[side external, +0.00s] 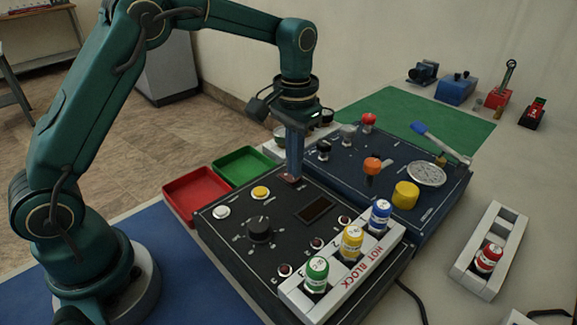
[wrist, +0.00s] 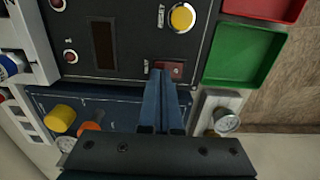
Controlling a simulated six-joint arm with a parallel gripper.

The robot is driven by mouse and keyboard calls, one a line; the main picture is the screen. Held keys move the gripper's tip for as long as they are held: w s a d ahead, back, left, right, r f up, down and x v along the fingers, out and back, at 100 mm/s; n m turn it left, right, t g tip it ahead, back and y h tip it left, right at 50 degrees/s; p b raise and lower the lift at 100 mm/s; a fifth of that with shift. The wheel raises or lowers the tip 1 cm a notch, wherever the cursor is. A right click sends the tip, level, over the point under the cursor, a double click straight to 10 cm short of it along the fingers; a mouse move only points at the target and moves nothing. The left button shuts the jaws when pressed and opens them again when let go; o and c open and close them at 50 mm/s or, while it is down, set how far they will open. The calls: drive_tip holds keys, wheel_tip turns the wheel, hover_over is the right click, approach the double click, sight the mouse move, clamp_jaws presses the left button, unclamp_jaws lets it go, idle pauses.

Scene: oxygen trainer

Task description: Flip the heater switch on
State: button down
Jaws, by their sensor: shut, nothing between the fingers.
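The heater switch, a small dark red rocker, sits near the edge of the black control box. In the wrist view the switch (wrist: 173,68) shows just beyond my fingertips, partly covered by them. In the side view the switch (side external: 291,181) is mostly hidden under the fingers. My gripper (side external: 293,174) points straight down with its fingers together and empty. In the wrist view its fingertips (wrist: 164,78) overlap the near side of the switch. I cannot tell whether they touch it, or which way the rocker is tilted.
The black box (side external: 235,262) carries a dial (side external: 260,230), a yellow button (side external: 261,192) and a display (side external: 315,209). A white hot block (side external: 375,262) holds vials on its near right side. A blue panel (side external: 400,206) with knobs stands behind; red (side external: 197,195) and green (side external: 243,166) trays lie left.

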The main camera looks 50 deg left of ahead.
drive_tip(key=shift+f, duration=0.6)
idle(0.3)
drive_tip(key=shift+r, duration=3.5)
